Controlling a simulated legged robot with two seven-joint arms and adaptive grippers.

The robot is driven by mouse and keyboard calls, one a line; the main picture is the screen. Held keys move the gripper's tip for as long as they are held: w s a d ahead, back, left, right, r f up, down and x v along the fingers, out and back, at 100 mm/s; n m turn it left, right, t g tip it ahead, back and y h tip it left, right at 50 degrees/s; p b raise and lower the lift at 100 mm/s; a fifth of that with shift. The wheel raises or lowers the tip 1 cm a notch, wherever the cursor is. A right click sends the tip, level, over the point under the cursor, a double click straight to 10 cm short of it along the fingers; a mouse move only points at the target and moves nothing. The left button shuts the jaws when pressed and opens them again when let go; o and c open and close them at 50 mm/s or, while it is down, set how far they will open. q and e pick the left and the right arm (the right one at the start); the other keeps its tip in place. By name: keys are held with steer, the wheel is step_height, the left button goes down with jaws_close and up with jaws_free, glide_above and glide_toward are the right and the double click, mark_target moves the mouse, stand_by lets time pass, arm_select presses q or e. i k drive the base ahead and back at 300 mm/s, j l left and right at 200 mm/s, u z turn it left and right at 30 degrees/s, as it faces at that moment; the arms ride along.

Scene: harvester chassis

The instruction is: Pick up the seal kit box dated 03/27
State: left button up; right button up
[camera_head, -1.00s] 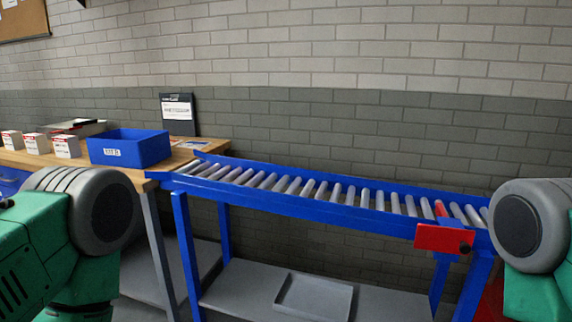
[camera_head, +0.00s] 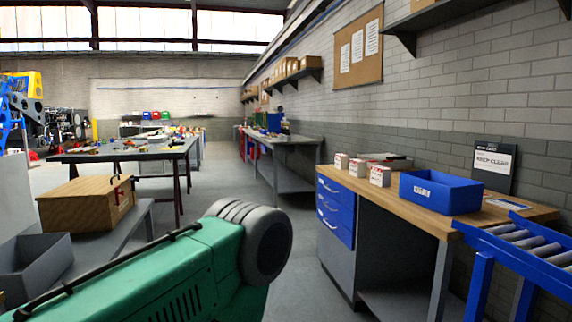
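Three small white boxes with red markings stand in a row on the wooden workbench: a left box (camera_head: 341,161), a middle box (camera_head: 358,167) and a right box (camera_head: 380,176). They look like the seal kit boxes, but their dates are too small to read. A blue bin (camera_head: 440,192) with a white label stands just right of them on the bench. Part of one green arm of mine fills the lower left, well away from the boxes. Neither of my grippers is in view.
The wooden bench (camera_head: 404,209) has blue drawers (camera_head: 335,211). A roller conveyor (camera_head: 535,245) adjoins its right end. A black sign (camera_head: 491,166) stands behind the bin. A wooden box (camera_head: 86,202) sits at left. Grey floor (camera_head: 300,262) is open before the bench.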

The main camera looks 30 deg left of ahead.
mark_target(341, 160)
steer(key=u, duration=0.65)
steer(key=i+u, duration=0.2)
steer(key=i, duration=0.45)
steer(key=i+u, duration=0.2)
steer(key=i, duration=0.45)
steer(key=i+l+u, duration=0.2)
steer(key=i, duration=0.4)
steer(key=i+j+z, duration=0.1)
steer(key=i, duration=0.5)
steer(key=i+j, duration=0.15)
steer(key=i, duration=0.45)
steer(key=i+j+z, duration=0.15)
steer(key=i, duration=0.5)
steer(key=i+j+z, duration=0.1)
steer(key=i+z, duration=0.15)
steer(key=z, duration=0.15)
steer(key=i+j+z, duration=0.15)
steer(key=z, duration=0.3)
steer(key=i+j+z, duration=0.5)
steer(key=j+z, duration=0.15)
steer(key=z, duration=0.2)
steer(key=i+j+z, duration=0.15)
steer(key=j+z, duration=0.25)
